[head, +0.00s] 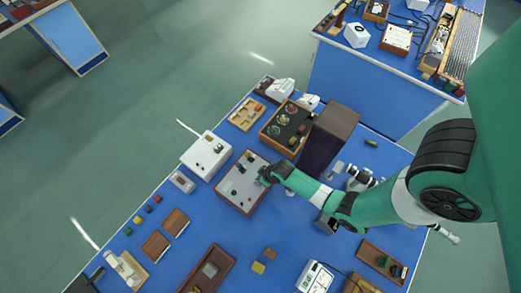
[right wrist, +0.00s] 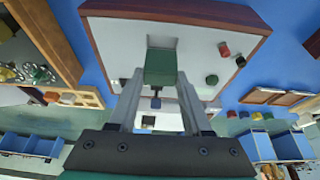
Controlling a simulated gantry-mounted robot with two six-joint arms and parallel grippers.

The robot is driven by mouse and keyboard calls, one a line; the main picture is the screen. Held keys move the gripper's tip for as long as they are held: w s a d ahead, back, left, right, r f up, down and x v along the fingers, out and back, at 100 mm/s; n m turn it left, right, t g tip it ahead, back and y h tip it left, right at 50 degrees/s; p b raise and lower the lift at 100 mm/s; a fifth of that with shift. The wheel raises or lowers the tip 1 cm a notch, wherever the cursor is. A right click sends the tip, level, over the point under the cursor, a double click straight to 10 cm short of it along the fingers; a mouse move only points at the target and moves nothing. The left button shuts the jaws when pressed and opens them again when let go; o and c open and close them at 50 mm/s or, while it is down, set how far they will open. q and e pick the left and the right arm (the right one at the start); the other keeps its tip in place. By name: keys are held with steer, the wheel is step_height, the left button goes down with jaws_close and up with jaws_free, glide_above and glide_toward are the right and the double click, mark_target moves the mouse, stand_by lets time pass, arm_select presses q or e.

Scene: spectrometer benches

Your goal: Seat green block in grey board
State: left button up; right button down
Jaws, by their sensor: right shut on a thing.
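The grey board (head: 233,190) has a wooden rim and lies on the blue bench; it also fills the upper part of the right wrist view (right wrist: 115,40). My right gripper (head: 263,178) is over the board's right side. In the right wrist view my right gripper (right wrist: 160,85) is shut on the green block (right wrist: 160,67), held between its two fingers. A pale square recess shows at the block's far edge, partly hidden by the block. I cannot tell whether the block touches the board. My left gripper is not in view.
A red piece (right wrist: 224,48) and small dark pieces lie on or by the board. A white box (head: 206,156) stands left of the board, a wooden tray (head: 276,139) behind it and a tall dark box (head: 328,140) behind right.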

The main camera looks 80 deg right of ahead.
steer(key=shift+f+b, duration=1.4)
steer(key=shift+f, duration=0.4)
steer(key=shift+c, duration=1.3)
jaws_free()
steer(key=p+v, duration=0.9)
steer(key=v, duration=0.2)
steer(key=shift+r+p, duration=0.25)
steer(key=shift+p, duration=0.15)
steer(key=shift+s, duration=0.15)
steer(key=shift+a, duration=0.1)
